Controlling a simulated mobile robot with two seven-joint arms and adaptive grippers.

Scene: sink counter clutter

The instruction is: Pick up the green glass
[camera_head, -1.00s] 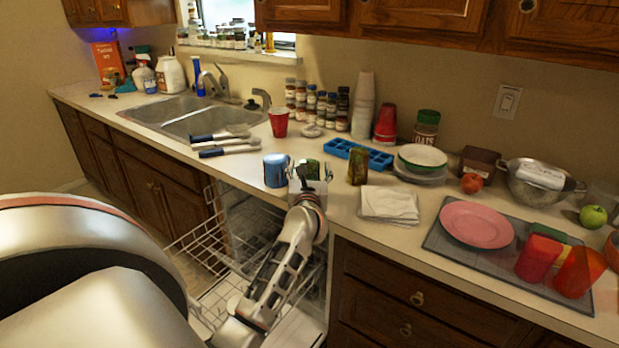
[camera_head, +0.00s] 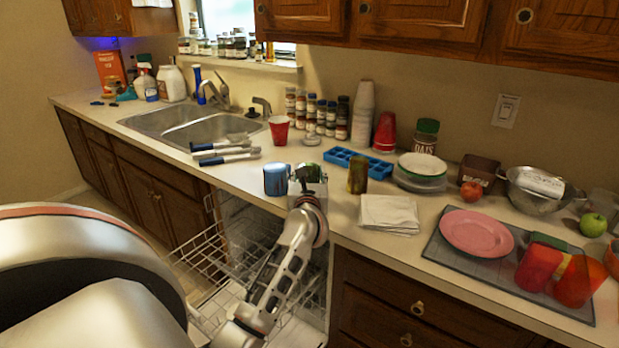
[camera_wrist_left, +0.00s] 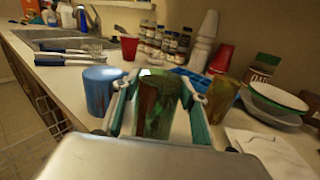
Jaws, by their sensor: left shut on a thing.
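The green glass (camera_wrist_left: 157,103), mottled green and brown, stands upright between the fingers of my left gripper (camera_wrist_left: 158,112) in the left wrist view. The gripper is shut on it. In the head view my left gripper (camera_head: 308,183) is at the counter's front edge and hides much of the glass (camera_head: 310,172). I cannot tell whether the glass touches the counter. A blue cup (camera_head: 276,179) stands close on its left. A similar amber-green glass (camera_head: 357,175) stands apart on its right. My right gripper is not in view.
A blue tray (camera_head: 358,161) lies behind the glasses. Folded napkins (camera_head: 389,213) lie to the right, near stacked plates (camera_head: 421,172). A red cup (camera_head: 279,129) and brushes (camera_head: 224,153) are to the left. An open dishwasher rack (camera_head: 225,258) is below the counter edge.

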